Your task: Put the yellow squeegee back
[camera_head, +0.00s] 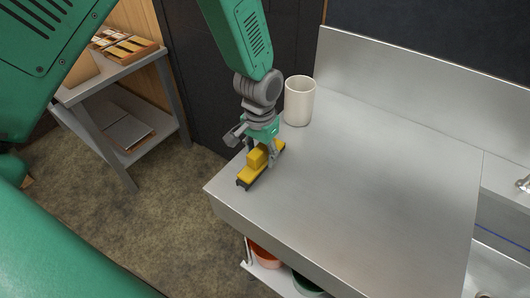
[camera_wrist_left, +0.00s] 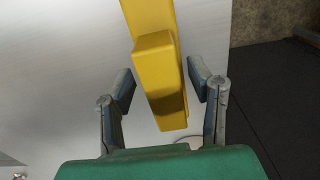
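The yellow squeegee (camera_head: 247,174) lies on the steel counter near its left front corner, with a dark strip along its lower edge. In the left wrist view, its yellow raised block (camera_wrist_left: 160,75) sits between the two fingers of my left gripper (camera_wrist_left: 163,88). The fingers are apart, with narrow gaps showing beside the block. In the head view, my left gripper (camera_head: 258,155) is directly over the squeegee and hides part of it. My right gripper is not in view.
A white cup (camera_head: 299,101) stands on the steel counter (camera_head: 370,170) just behind my left gripper. A sink is at the right. Red and green containers (camera_head: 265,256) sit below the front edge. A shelf cart (camera_head: 120,75) stands at the left. The counter's middle is clear.

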